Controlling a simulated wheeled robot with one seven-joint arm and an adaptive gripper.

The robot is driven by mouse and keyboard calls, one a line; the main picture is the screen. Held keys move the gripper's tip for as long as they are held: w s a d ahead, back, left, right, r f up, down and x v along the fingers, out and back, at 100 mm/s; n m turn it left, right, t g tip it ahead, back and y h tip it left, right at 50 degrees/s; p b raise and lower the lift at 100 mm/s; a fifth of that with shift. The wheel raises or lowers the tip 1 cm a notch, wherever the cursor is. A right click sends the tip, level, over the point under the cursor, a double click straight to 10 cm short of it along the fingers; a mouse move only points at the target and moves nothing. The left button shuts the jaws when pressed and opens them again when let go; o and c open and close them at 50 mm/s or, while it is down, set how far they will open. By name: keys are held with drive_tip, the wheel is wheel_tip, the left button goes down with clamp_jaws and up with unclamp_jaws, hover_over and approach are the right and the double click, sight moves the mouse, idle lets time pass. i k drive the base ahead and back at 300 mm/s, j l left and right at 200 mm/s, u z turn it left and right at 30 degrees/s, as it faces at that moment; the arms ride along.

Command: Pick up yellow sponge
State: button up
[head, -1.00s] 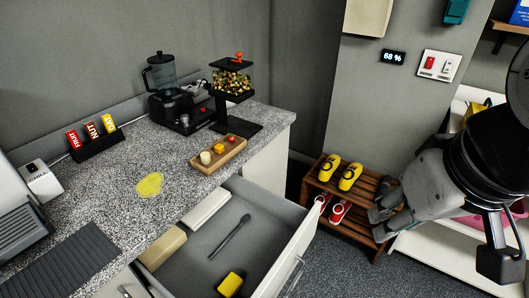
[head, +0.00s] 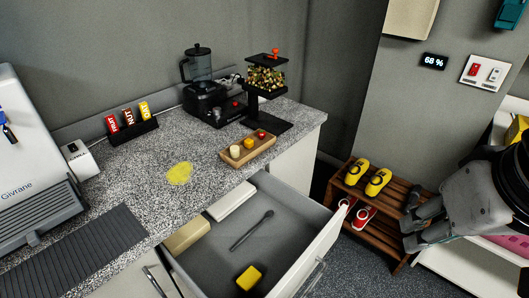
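A small yellow sponge-like block (head: 248,278) lies in the open drawer (head: 215,262), near its front. A flat, round yellow patch (head: 179,174) lies on the speckled countertop; I cannot tell whether it is a spill or a cloth. My gripper (head: 408,232) is at the right, in front of the shoe rack, well away from the drawer. Its dark fingers look spread apart, with nothing seen between them.
The drawer also holds a dark spoon-like utensil (head: 252,230), a white box (head: 232,200) and a beige box (head: 187,236). A wooden tray (head: 262,150) and a blender (head: 200,90) stand on the counter (head: 140,190). A shoe rack (head: 345,190) stands right of the drawer.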

sight(250, 278)
drive_tip(key=i+l+u, duration=0.1)
drive_tip(key=l+u, duration=0.3)
drive_tip(key=l, duration=0.15)
drive_tip(key=l+u, duration=0.4)
drive_tip(key=l, duration=0.15)
drive_tip(key=l+u, duration=0.4)
drive_tip(key=l, duration=0.2)
